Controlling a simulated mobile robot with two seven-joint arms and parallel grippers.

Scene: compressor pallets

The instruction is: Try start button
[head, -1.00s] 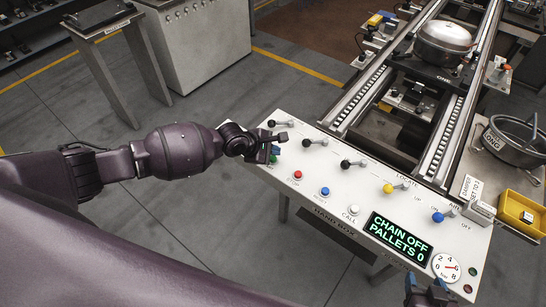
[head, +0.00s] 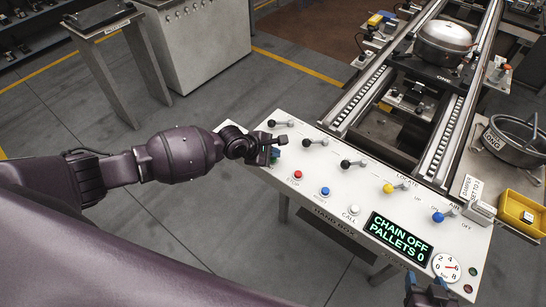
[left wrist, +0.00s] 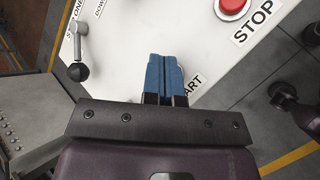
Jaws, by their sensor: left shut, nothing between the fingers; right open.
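The white control panel (head: 335,195), marked HAND BOX on its front, carries levers, buttons and a display (head: 398,236) reading CHAIN OFF, PALLETS 0. My left gripper (head: 275,153) is shut and empty over the panel's left end. In the left wrist view its blue fingertips (left wrist: 165,75) are together and cover part of the START label (left wrist: 190,84). The start button itself is hidden behind the gripper; I cannot tell whether the fingers touch it. The red STOP button (head: 297,174) is just right of the gripper and also shows in the left wrist view (left wrist: 233,6). My right gripper (head: 430,285) is partly in view, open, at the panel's front right edge.
Black-knobbed levers (head: 308,143) line the panel's back edge, one close to my left gripper. The blue reset button (head: 325,192) and white CALL button (head: 354,209) lie further right. The conveyor (head: 447,140) with a compressor (head: 443,42) stands behind. Open floor lies left.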

